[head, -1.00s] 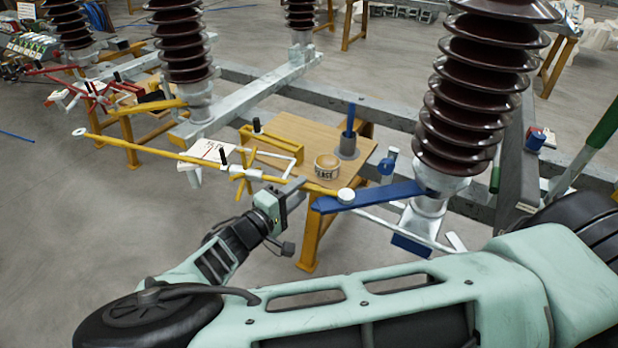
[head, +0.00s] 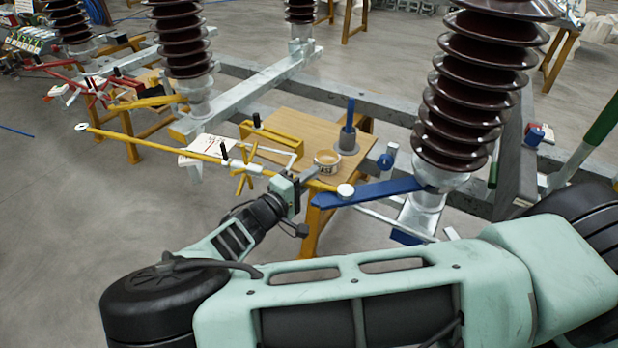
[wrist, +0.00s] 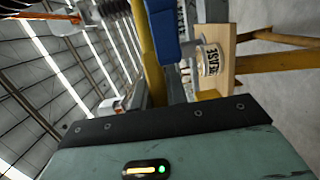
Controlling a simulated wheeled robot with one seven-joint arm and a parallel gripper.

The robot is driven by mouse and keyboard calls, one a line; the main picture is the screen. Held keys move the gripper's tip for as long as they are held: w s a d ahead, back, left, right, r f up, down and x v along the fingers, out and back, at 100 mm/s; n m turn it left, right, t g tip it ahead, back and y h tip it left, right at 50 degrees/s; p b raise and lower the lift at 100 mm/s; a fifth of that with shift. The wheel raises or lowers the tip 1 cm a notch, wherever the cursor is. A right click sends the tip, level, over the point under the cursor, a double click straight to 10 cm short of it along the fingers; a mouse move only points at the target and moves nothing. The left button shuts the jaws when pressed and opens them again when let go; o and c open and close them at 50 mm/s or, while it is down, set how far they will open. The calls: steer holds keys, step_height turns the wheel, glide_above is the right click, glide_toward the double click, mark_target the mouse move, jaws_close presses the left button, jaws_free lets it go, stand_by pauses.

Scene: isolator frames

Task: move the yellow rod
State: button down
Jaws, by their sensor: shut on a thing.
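The yellow rod (head: 206,157) runs nearly level across the head view, from a ring end at the left to a round white cap (head: 345,190) at the blue bar (head: 378,191). My gripper (head: 309,175) is shut on the yellow rod near its right end, just left of the blue bar. My gripper hides a short part of the rod. In the wrist view the rod (wrist: 148,62) runs up the middle from behind the dark gripper edge, close to the blue bar (wrist: 163,32); the fingertips are hidden there. I cannot tell whether cap and bar touch.
A wooden table (head: 298,124) behind the rod bears a grease tin (head: 327,162), a yellow holder (head: 272,139) and a blue-handled tool (head: 349,135). A brown ribbed insulator (head: 470,95) stands at right. Yellow crossed handles (head: 245,172) sit by the rod. Open floor lies at left.

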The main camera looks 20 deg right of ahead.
steer(key=d+m+g+b, duration=0.1)
steer(key=g, duration=0.1)
steer(key=w+m+g+h+b, duration=0.1)
steer(key=b, duration=0.1)
steer(key=shift+d+m+g, duration=0.3)
steer(key=shift+d+g, duration=0.1)
steer(key=c, duration=1.4)
jaws_free()
steer(key=b+v, duration=0.4)
steer(key=v, duration=1.3)
steer(key=shift+a+f, duration=0.2)
steer(key=shift+f, duration=0.05)
steer(key=shift+s, duration=0.1)
